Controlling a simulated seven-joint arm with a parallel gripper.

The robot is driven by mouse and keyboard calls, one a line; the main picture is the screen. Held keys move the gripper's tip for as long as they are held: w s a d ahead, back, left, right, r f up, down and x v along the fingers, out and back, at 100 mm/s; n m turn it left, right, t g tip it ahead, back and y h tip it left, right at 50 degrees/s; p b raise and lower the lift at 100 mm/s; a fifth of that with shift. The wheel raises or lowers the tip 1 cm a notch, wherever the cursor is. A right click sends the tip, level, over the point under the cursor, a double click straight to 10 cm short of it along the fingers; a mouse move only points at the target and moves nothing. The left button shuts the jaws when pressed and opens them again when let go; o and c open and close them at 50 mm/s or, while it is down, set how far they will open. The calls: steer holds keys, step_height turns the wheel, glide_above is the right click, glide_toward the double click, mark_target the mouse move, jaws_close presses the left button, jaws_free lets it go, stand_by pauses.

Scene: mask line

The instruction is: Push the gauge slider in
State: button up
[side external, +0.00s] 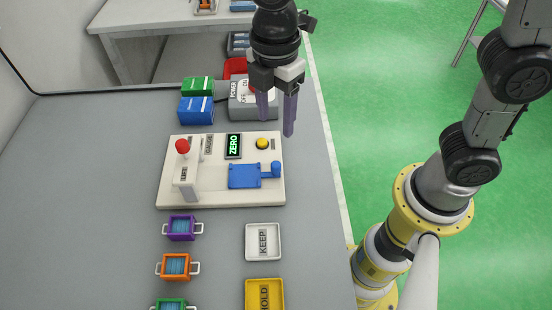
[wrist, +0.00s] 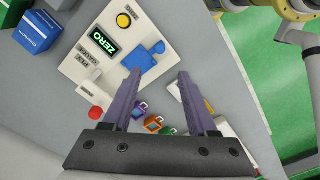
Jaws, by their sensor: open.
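The gauge board (side external: 220,198) is a cream slab on the grey table. Its blue slider (side external: 244,176) is a flat plate with a round knob (side external: 276,169) at its right end, near the board's right edge. The slider also shows in the wrist view (wrist: 138,63), beyond my fingertips. A display reading ZERO (side external: 233,146) is lit green. A white upright labelled LIFT, with a red knob (side external: 182,146), stands on the board's left. My gripper (side external: 275,126) is open and empty, above the board's back right corner, with its fingers (wrist: 160,72) pointing down, apart from the slider.
A grey power box (side external: 242,110) and blue (side external: 196,111) and green boxes stand behind the board. KEEP (side external: 263,228) and HOLD (side external: 264,283) trays and several small handled bins (side external: 180,228) are in front. Table to the left is clear.

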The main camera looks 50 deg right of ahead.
mark_target(276, 164)
step_height(276, 164, down, 13)
steer(key=shift+f, duration=0.2)
stand_by(0.3)
jaws_close()
steer(key=shift+r, duration=0.1)
stand_by(1.3)
